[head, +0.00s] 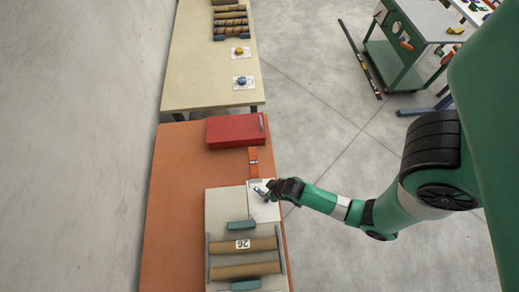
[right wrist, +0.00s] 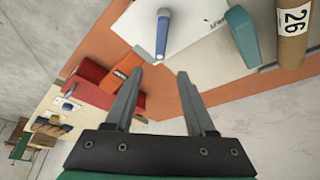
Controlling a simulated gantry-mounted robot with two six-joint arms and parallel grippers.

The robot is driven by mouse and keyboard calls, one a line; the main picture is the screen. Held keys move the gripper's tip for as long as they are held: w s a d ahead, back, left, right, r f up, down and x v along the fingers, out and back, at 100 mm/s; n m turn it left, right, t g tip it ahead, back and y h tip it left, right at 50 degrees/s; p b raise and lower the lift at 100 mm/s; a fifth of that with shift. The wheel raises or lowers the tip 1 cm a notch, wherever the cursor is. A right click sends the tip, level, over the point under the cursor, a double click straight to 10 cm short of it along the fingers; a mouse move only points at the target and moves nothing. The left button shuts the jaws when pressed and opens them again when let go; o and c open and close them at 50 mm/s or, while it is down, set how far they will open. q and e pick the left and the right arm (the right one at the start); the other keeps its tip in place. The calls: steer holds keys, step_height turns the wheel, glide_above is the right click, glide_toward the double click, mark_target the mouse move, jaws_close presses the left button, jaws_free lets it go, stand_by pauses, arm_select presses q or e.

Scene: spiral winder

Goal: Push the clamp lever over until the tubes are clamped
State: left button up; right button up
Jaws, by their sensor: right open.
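Two brown cardboard tubes lie side by side on a pale plate at the front of the orange bench in the head view. The rear tube (head: 226,246) bears a label "26" and shows at the right wrist view's upper right corner (right wrist: 291,45); the front tube (head: 243,271) is plainer. A small lever with a blue handle (right wrist: 162,38) stands on a white printed panel (right wrist: 197,24) behind them. My right gripper (right wrist: 155,82) is open and empty, its fingertips pointing towards the lever and apparently short of it. In the head view the gripper (head: 268,190) is beside the lever.
Teal blocks (head: 241,225) (head: 246,285) lie behind and in front of the tubes. A red box (head: 234,130) and an orange piece (head: 253,162) are farther back. A pale table (head: 198,75) stands beyond. The floor to the right is clear near the bench.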

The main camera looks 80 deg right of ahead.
steer(key=b, duration=0.5)
glide_above(258, 190)
steer(key=s+a, duration=0.1)
steer(key=s, duration=0.2)
step_height(258, 190, down, 6)
steer(key=shift+w+a, duration=0.15)
steer(key=x, duration=0.4)
steer(key=shift+w+f, duration=0.1)
steer(key=shift+w, duration=0.1)
jaws_close()
